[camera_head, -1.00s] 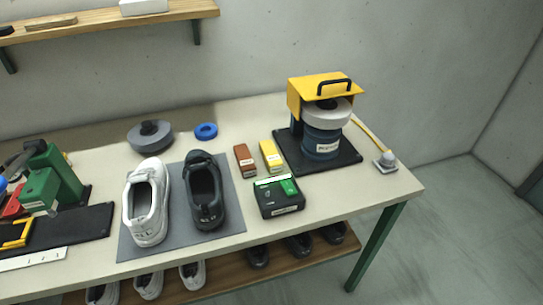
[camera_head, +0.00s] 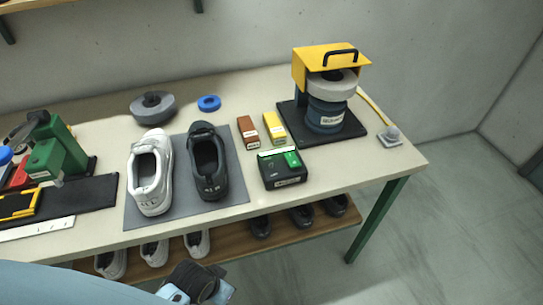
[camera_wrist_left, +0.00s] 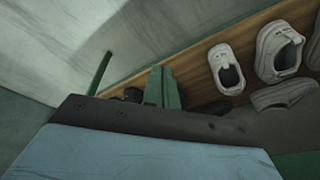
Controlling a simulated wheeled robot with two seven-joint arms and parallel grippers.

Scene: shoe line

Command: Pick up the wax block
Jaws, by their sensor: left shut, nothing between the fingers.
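Two small labelled blocks lie side by side on the table: a brown one (camera_head: 247,130) and a yellow one (camera_head: 274,127). Their labels are too small to read, so I cannot tell which is the wax block. In the head view my light blue left arm comes in at the bottom left, its dark wrist end low in front of the table, well away from both blocks. The left wrist view shows the left gripper (camera_wrist_left: 162,75) with its green fingers together and empty, facing the lower shelf. My right gripper is not in view.
A white shoe (camera_head: 150,180) and a dark shoe (camera_head: 207,165) stand on a grey mat (camera_head: 238,188). A green-and-black box (camera_head: 283,170) sits in front of the blocks. A yellow-topped machine (camera_head: 330,66) stands behind right. Several shoes occupy the lower shelf (camera_head: 228,240).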

